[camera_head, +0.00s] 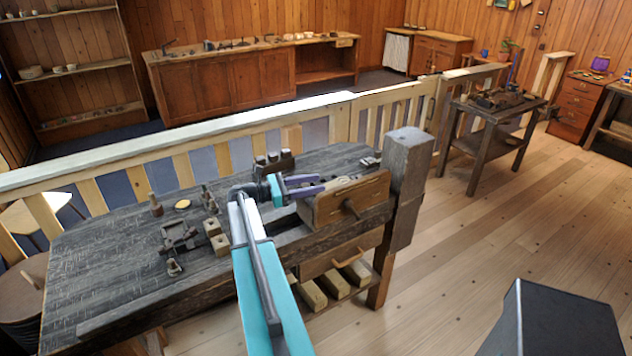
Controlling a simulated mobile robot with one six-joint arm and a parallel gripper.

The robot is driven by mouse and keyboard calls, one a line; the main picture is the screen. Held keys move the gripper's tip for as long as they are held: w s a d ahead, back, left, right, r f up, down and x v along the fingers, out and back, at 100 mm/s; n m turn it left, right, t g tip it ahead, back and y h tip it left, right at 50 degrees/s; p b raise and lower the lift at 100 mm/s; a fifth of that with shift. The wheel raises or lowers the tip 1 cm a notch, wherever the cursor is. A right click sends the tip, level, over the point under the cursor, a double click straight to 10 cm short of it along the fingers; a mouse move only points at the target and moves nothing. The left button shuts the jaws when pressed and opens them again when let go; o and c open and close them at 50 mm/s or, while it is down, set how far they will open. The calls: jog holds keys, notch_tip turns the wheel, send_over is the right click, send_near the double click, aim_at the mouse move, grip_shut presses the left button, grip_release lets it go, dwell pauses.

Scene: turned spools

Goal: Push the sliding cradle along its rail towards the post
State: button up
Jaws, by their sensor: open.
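My gripper (319,186) reaches over the right part of the dark workbench, its two purple fingers pointing right and apart, with nothing seen between them. A thick grey square post (409,165) stands upright at the bench's right end, just right of the block. No rail is clearly seen.
The workbench (100,250) carries a dark block with several round tops (273,163) behind my gripper, and small tools and wooden blocks (214,236) left of my arm. A pale railing (180,155) runs behind. Open floor (470,270) lies to the right.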

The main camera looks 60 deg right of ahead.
jog(key=shift+s+d, duration=0.4)
jog(key=shift+s, duration=0.05)
jog(key=shift+c, duration=0.4)
grip_shut()
jog(key=shift+s+d, duration=0.35)
jog(key=shift+d, duration=0.2)
jog(key=shift+o, duration=0.4)
grip_release()
jog(key=shift+w+a, duration=0.1)
